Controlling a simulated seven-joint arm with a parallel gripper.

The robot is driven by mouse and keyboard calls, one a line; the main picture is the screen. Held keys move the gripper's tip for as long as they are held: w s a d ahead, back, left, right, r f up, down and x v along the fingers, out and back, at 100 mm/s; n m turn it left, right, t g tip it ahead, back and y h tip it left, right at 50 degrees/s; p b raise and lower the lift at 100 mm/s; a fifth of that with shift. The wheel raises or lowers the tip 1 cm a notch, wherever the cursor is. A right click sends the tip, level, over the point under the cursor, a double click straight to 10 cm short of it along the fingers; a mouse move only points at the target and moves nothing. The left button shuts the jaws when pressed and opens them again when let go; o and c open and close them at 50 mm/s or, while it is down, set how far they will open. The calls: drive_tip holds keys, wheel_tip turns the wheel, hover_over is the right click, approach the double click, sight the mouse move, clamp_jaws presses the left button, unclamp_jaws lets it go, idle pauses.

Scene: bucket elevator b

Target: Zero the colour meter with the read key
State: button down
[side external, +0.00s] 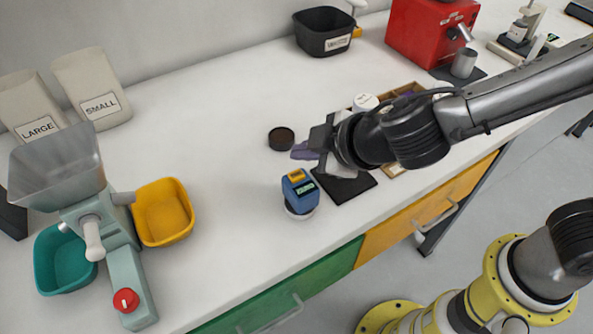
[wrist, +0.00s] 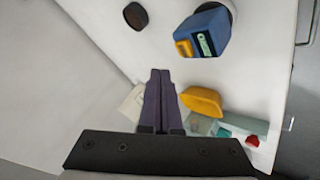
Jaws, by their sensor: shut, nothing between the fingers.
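The colour meter (side external: 299,190) is a blue block with a yellow patch (side external: 296,175) and a small greenish screen on top. It stands upright on a white round piece (side external: 301,213) near the bench's front edge. In the wrist view the meter (wrist: 209,30) is at upper right, its yellow patch (wrist: 184,48) beside the screen (wrist: 205,44). I cannot tell which part is the read key. My gripper (side external: 297,151) has purple fingers, shut and empty, above and behind the meter, apart from it. The fingers also show in the wrist view (wrist: 160,73).
A dark round disc (side external: 281,138) lies behind the meter, and a black mat (side external: 346,186) lies to its right. A wooden tray (side external: 396,168) with a white-lidded jar (side external: 365,102) is partly behind my arm. A yellow bin (side external: 162,211) and a hopper machine (side external: 105,230) stand left. Bench between is clear.

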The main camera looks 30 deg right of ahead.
sight(302, 180)
drive_tip(key=shift+f, duration=1.15)
drive_tip(key=shift+f, duration=0.1)
idle(1.2)
drive_tip(key=shift+f, duration=0.35)
drive_tip(key=shift+f, duration=0.45)
idle(0.8)
drive_tip(key=shift+r, duration=0.85)
drive_tip(key=shift+r, duration=0.15)
drive_tip(key=shift+r, duration=2.35)
